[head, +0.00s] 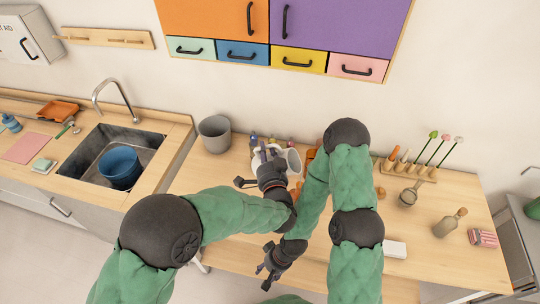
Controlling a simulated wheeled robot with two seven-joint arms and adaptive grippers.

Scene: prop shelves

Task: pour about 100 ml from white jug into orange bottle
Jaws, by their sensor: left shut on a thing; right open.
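My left gripper (258,168) is above the counter near the wall, shut on what looks like the white jug (291,160). The jug shows only in part beside the gripper, and its tilt is hard to tell. Orange shapes (311,155) show just right of the jug, partly behind my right arm. I cannot tell whether one of them is the orange bottle. My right gripper (270,274) is open and empty, low in the picture by the counter's front edge, apart from the jug.
A grey bin (214,133) stands left of the jug. A sink with a blue pot (120,167) is farther left. A utensil rack (405,170), a strainer (409,195), a corked bottle (449,223) and a white block (394,249) are on the right.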

